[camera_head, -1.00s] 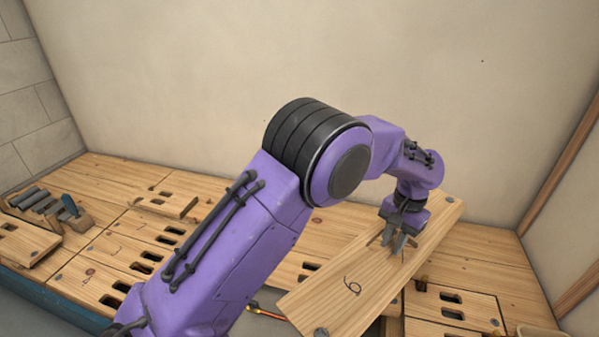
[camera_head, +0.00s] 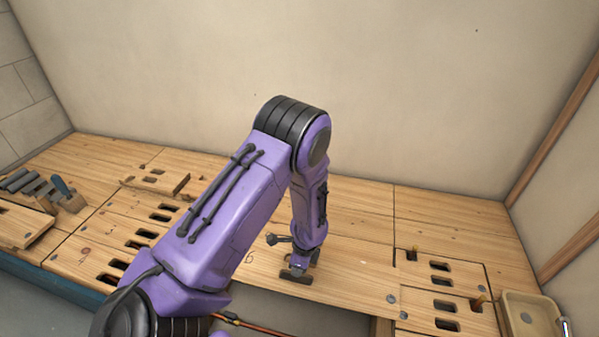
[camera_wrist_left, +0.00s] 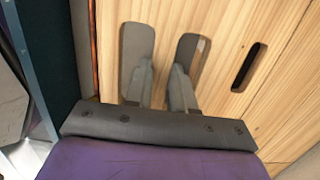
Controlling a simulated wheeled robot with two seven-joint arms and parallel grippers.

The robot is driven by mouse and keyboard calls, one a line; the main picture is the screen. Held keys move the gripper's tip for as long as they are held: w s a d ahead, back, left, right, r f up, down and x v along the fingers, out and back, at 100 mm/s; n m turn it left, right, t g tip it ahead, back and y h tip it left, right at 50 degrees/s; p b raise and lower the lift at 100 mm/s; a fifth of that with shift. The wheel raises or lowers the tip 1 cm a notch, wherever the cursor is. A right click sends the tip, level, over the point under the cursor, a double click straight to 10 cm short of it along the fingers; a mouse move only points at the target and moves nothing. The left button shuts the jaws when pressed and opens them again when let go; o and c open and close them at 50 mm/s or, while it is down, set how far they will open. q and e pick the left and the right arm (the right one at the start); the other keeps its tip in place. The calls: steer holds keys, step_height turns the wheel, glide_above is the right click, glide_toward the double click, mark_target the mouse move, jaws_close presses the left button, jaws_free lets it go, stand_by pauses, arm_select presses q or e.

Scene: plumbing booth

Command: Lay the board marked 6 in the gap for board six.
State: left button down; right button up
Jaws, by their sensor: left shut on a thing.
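The board marked 6 (camera_head: 345,281) lies roughly level in the worktop surface, right of centre in the head view, its mark partly hidden behind my left arm. My left gripper (camera_head: 297,271) points down onto the board and is shut on it. In the left wrist view, both fingers of the left gripper (camera_wrist_left: 162,60) press down against the pale wood of the board (camera_wrist_left: 218,25). I cannot tell whether the board is fully seated. My right gripper is out of view.
Slotted boards (camera_head: 440,279) lie to the right, with a tan tray (camera_head: 528,312) beyond. More slotted boards (camera_head: 125,240) and a tool block (camera_head: 70,198) are at the left. An orange-red rod (camera_head: 255,323) shows below the worktop's front edge. The wall closes the back.

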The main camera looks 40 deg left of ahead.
arm_select(q)
steer(key=shift+f+b, duration=2.25)
steer(key=shift+r+p, duration=0.15)
steer(key=shift+p, duration=0.2)
steer(key=shift+s+a, duration=0.1)
steer(key=shift+p, duration=0.6)
steer(key=shift+f, duration=0.3)
